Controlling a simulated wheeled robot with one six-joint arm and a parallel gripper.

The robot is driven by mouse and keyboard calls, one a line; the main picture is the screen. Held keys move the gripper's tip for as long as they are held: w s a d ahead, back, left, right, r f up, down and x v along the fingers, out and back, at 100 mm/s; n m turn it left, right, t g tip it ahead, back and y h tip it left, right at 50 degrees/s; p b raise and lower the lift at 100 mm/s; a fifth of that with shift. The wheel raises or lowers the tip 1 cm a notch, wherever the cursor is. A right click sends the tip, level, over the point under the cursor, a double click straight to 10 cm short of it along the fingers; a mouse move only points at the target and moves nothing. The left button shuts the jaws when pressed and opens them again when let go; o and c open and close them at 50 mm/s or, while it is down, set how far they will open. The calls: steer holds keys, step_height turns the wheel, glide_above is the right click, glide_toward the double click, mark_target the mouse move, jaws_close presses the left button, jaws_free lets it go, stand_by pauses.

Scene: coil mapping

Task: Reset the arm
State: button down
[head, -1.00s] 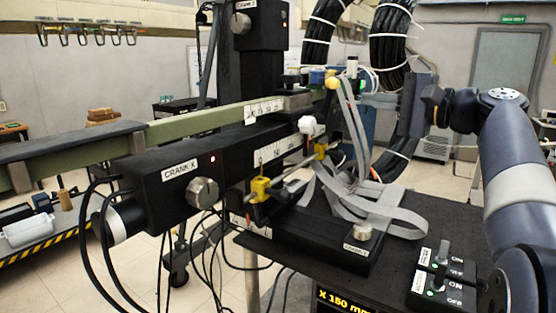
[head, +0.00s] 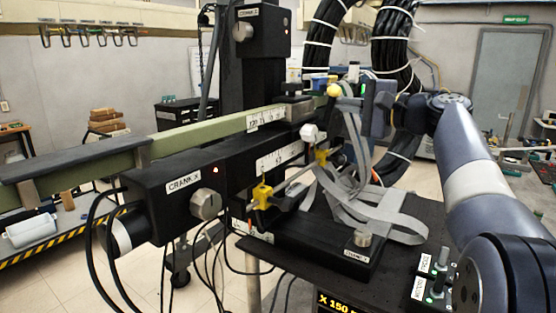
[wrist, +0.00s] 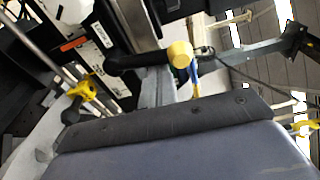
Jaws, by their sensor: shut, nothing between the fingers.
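My arm comes in from the right in the head view. My gripper (head: 347,103) points left, level with the upper end of the green beam, and is shut and empty. A yellow ball knob (head: 334,90) is just beside its tip in that view; I cannot tell whether they touch. In the wrist view the yellow knob (wrist: 180,54) is close, beyond my blue-grey wrist housing at the bottom. A white knob (head: 309,132) and grey ribbon cables (head: 350,195) are below the gripper.
The black CRANK X housing (head: 170,190), green beam (head: 200,137) and yellow clamp (head: 262,195) fill the left and middle. Thick black cable bundles (head: 395,70) hang behind the gripper. A switch box (head: 432,278) is on the dark table near my arm.

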steer(key=b+v, duration=0.2)
steer(key=v, duration=0.9)
steer(key=p+x, duration=0.3)
steer(key=x, duration=0.9)
steer(key=w+d+f+m+p, duration=0.2)
steer(key=d+f+m, duration=0.1)
steer(key=d+m, duration=0.2)
steer(key=shift+w+d+g, duration=0.2)
steer(key=shift+d+g, duration=0.2)
steer(key=shift+d, duration=0.05)
steer(key=shift+f, duration=0.1)
